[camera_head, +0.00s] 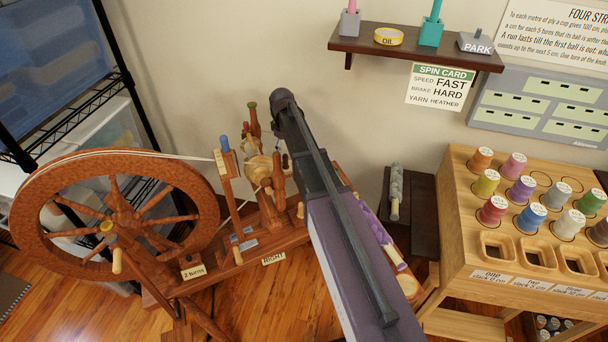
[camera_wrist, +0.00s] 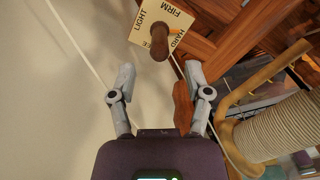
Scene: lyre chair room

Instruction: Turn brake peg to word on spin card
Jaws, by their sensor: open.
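The brake peg (camera_wrist: 160,42) is a brown wooden knob on a cream dial plate (camera_wrist: 178,12) at the top of the wrist view. LIGHT, FIRM and HARD are readable on the plate; another word is partly hidden by the peg. I cannot tell which word the peg points at. My gripper (camera_wrist: 159,74) is open and empty, its fingertips just below the peg and on either side of it. The spin card (camera_head: 440,87) on the wall in the head view reads SPEED FAST, BRAKE HARD, YARN HEATHER. My arm hides the peg and gripper in the head view.
The spinning wheel (camera_head: 106,262) stands at the left, with upright posts near my arm. A cream-wound bobbin (camera_wrist: 280,128) lies close right of my gripper. A wall shelf (camera_head: 400,50) and a rack of yarn spools (camera_head: 455,230) are at the right.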

